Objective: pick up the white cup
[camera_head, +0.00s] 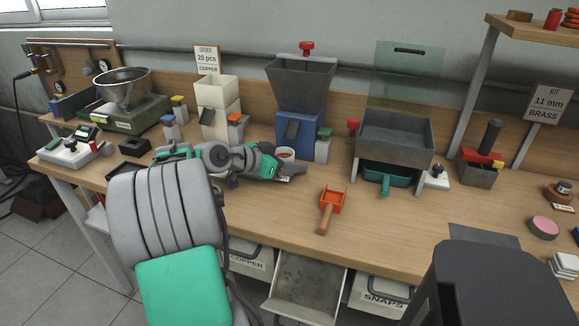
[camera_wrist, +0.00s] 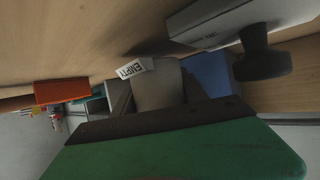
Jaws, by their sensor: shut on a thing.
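The white cup (camera_head: 285,153) stands at the front of the blue hopper unit, upright in the head view. In the wrist view the pale cup (camera_wrist: 158,88) is right at my finger, its lower part hidden behind the dark finger pad. My gripper (camera_head: 291,169) reaches in from the left at bench height and is shut on the cup. The arm and fingers hide part of the cup in the head view. A small white EMPTY label (camera_wrist: 131,69) lies beside the cup on the bench.
The blue hopper unit (camera_head: 296,133) is just behind the cup. An orange scoop (camera_head: 331,200) lies to the right on the bench. A cream dispenser (camera_head: 217,113) stands behind my arm. The wooden bench front (camera_head: 390,218) is clear near the scoop.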

